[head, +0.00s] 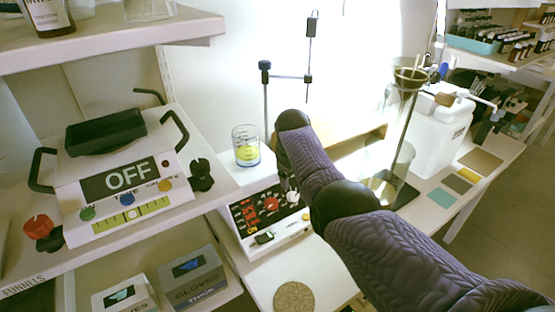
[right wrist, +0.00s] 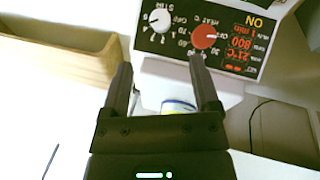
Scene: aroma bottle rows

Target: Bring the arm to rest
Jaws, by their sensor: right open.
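My right arm (head: 365,225) comes in from the lower right of the head view and reaches over the hotplate stirrer. In the right wrist view my right gripper (right wrist: 161,75) has its two fingers spread apart with nothing held between them. The stirrer's panel (right wrist: 205,35) shows upside down beyond the fingertips, with a white and a red knob. In the head view the stirrer (head: 270,208) stands on the bench, and the gripper end is largely hidden by the arm. My left gripper is not in view.
A beaker with yellow and blue contents (head: 246,148) stands at the stirrer's back left. A clamp stand (head: 266,100) rises behind. A balance reading OFF (head: 120,180) sits on the left shelf. A funnel stand (head: 402,110) and white container (head: 440,125) are right. A cork mat (head: 294,297) lies in front.

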